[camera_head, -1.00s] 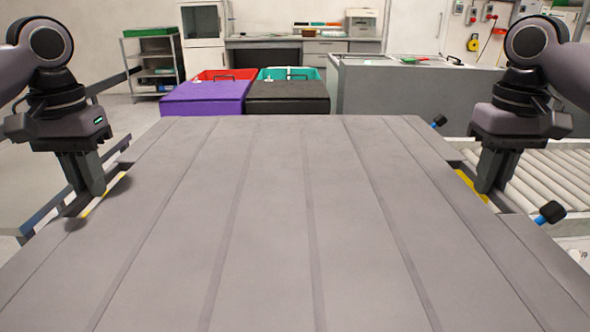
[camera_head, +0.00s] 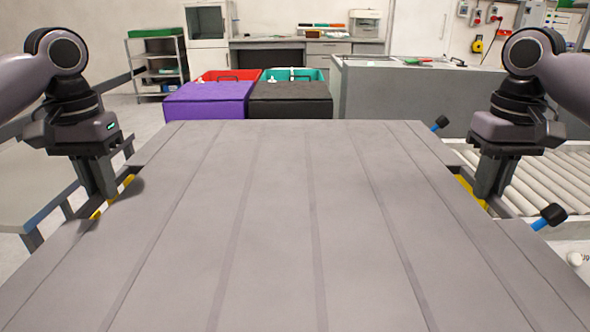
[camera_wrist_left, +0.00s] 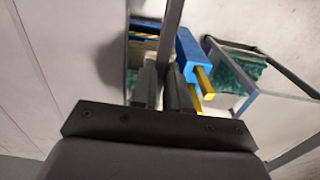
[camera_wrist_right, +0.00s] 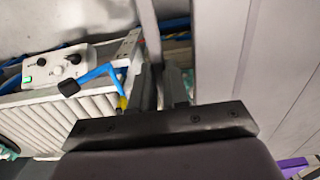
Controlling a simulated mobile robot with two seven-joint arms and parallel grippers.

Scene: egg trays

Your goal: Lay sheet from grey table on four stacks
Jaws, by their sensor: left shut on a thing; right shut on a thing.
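A large grey sheet (camera_head: 270,220) with lengthwise grooves fills the front of the head view and looks roughly level. My left gripper (camera_head: 107,197) is shut on its left edge at a notch. My right gripper (camera_head: 484,197) is shut on its right edge at a matching notch. The sheet's edge strip runs between the fingers in the left wrist view (camera_wrist_left: 165,72) and in the right wrist view (camera_wrist_right: 158,75). The sheet hides most of what lies below it, and I cannot make out the four stacks.
A grey table (camera_head: 35,185) stands at the left. A roller conveyor (camera_head: 555,175) runs at the right, with a blue black-tipped lever (camera_head: 549,216) close to the sheet. Purple (camera_head: 208,100) and black (camera_head: 290,98) covered bins stand beyond the far edge, beside a grey cabinet (camera_head: 410,100).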

